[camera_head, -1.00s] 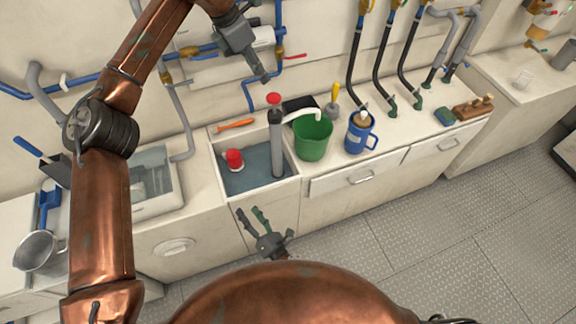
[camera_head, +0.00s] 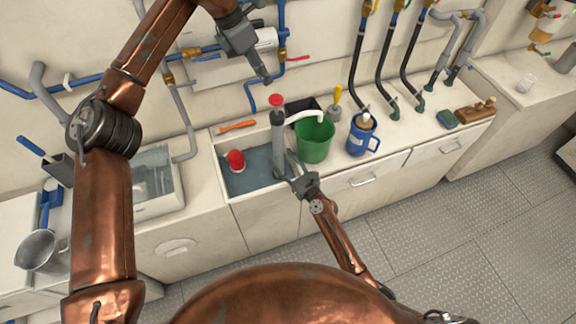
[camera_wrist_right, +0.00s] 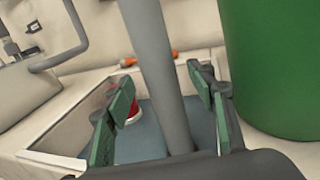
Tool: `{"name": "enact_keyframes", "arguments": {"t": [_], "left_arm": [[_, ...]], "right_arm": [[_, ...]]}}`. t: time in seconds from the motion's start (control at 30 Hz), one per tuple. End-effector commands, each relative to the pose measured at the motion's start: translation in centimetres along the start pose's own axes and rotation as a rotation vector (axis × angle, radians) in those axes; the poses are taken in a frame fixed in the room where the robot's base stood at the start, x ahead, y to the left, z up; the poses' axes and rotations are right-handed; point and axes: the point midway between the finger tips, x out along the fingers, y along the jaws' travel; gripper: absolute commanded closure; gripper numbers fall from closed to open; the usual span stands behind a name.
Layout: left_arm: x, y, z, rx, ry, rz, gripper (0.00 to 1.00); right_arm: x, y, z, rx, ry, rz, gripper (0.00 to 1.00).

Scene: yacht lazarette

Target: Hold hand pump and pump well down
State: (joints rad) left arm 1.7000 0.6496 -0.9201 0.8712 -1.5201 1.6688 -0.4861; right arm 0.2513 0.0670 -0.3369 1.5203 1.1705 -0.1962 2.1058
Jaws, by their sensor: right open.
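The hand pump (camera_head: 278,145) stands upright in the well (camera_head: 228,186). It has a grey barrel, a red knob (camera_head: 276,99) on top and a white spout that reaches over the green bucket (camera_head: 315,139). The well holds blue-grey water and a red float-like piece (camera_head: 236,160). My right gripper (camera_head: 293,168) is open at the pump's lower barrel. In the right wrist view the barrel (camera_wrist_right: 155,75) stands between the two green-padded fingers (camera_wrist_right: 165,110), with a gap on both sides. My left gripper (camera_head: 264,78) hangs above the red knob, apart from it; its fingers are seen too narrowly to judge.
A blue jug (camera_head: 361,135) stands right of the bucket. An orange-handled tool (camera_head: 237,126) lies behind the well. Black hoses (camera_head: 382,60) come down to the counter at the back. A metal pot (camera_head: 40,250) sits at far left.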

Motion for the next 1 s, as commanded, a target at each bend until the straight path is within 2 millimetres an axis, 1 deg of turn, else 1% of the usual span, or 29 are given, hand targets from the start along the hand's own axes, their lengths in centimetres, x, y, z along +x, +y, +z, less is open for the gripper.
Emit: {"name": "enact_keyframes", "arguments": {"t": [0.03,0.1,0.23,0.37,0.6,0.67,1.0], "left_arm": [[0.0,0.0,0.0,0.0,0.0,0.0,0.71],[0.0,0.0,0.0,0.0,0.0,0.0,0.71],[0.0,0.0,0.0,0.0,0.0,0.0,0.71],[0.0,0.0,0.0,0.0,0.0,0.0,0.71],[0.0,0.0,0.0,0.0,0.0,0.0,0.71],[0.0,0.0,0.0,0.0,0.0,0.0,0.71],[0.0,0.0,0.0,0.0,0.0,0.0,0.71]], "right_arm": [[0.8,0.0,0.1,-0.001,0.0,0.001,0.49],[1.8,0.0,0.1,-0.001,0.0,0.001,0.49],[3.0,0.0,0.0,0.001,0.0,0.001,0.49],[3.5,0.0,0.0,0.001,0.0,0.0,0.49],[3.5,0.0,0.0,0.001,0.0,-0.001,0.49],[3.5,0.0,0.0,0.002,0.0,-0.001,0.52],[3.5,0.0,0.0,0.002,0.0,-0.001,0.76]]}}
